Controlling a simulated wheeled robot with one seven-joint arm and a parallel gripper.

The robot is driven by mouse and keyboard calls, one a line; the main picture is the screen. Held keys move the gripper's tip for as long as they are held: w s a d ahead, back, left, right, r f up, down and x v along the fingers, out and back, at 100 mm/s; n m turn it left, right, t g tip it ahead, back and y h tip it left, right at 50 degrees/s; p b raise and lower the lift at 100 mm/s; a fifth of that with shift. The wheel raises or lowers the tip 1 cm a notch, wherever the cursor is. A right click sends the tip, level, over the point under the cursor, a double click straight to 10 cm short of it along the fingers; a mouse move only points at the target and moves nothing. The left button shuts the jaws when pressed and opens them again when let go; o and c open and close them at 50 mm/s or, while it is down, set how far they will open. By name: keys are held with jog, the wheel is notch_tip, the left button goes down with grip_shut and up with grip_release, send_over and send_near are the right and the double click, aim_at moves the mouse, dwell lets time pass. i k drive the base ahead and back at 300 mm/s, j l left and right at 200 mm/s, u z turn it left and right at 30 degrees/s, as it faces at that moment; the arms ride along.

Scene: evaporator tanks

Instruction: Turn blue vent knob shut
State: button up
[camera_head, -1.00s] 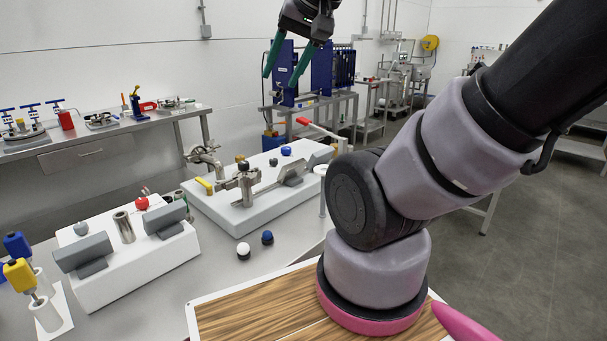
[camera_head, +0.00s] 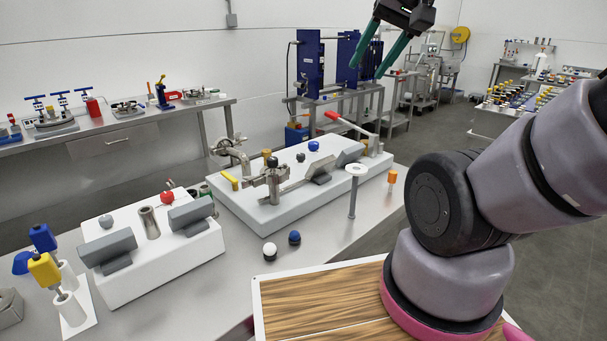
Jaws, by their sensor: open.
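A blue knob (camera_head: 313,145) sits on top of the long white block (camera_head: 235,208) on the steel table, beside a dark knob (camera_head: 301,157). Another blue knob (camera_head: 294,238) stands on the table in front of that block, next to a white knob (camera_head: 270,250). I cannot tell from the view which blue knob is the vent knob. My gripper (camera_head: 368,71) is at the top of the view, with two green fingers apart and nothing between them. It appears raised above the table, clear of all the knobs.
A second white block (camera_head: 150,272) with grey plates and a red knob (camera_head: 167,197) stands at left. A red-handled lever (camera_head: 340,119) and an upright metal post (camera_head: 353,195) rise near the long block. A wooden board (camera_head: 310,313) lies in front, beneath my arm.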

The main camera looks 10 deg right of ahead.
aim_at(313, 145)
jog(key=k+l+u, duration=0.25)
jog(key=i+l+u, duration=0.1)
jog(key=l+u, duration=0.15)
jog(key=l, duration=0.15)
jog(key=i+l+u, duration=0.2)
jog(key=l, duration=0.15)
jog(key=l+u, duration=0.25)
jog(key=l, duration=0.15)
